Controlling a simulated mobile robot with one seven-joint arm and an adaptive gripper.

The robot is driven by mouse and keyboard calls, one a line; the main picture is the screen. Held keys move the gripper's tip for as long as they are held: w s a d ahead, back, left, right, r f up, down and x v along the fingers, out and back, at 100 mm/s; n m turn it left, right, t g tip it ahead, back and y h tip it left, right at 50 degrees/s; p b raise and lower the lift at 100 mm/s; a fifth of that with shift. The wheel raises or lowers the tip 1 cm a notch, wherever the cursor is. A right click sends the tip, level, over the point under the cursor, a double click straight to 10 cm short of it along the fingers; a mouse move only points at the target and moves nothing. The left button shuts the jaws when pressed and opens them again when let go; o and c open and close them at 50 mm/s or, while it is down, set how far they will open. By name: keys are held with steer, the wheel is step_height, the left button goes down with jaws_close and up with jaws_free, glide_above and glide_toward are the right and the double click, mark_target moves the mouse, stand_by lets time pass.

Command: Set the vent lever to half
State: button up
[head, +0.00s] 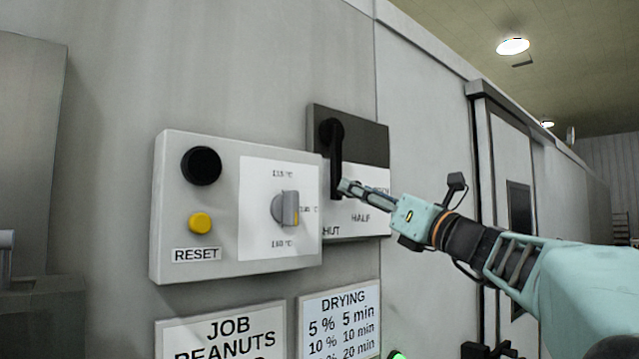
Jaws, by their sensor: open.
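The vent lever (335,158) is a black handle on a dark and white plate (365,140) on the grey wall. It hangs from a round hub at the top of the plate and points down, above the partly hidden SHUT mark. The HALF mark (360,218) is to the lower right of its end. Another mark further right is mostly covered by my gripper. My gripper (343,187) is open, with its fingertips at the lower part of the lever, on its right side. I cannot tell whether they touch it.
A grey control box (225,262) with a black knob, a yellow reset button (200,222) and a rotary dial (286,208) juts out left of the lever plate. Signs hang below. A door (518,200) is at the right, behind my arm.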

steer(key=shift+x, duration=1.1)
jaws_close()
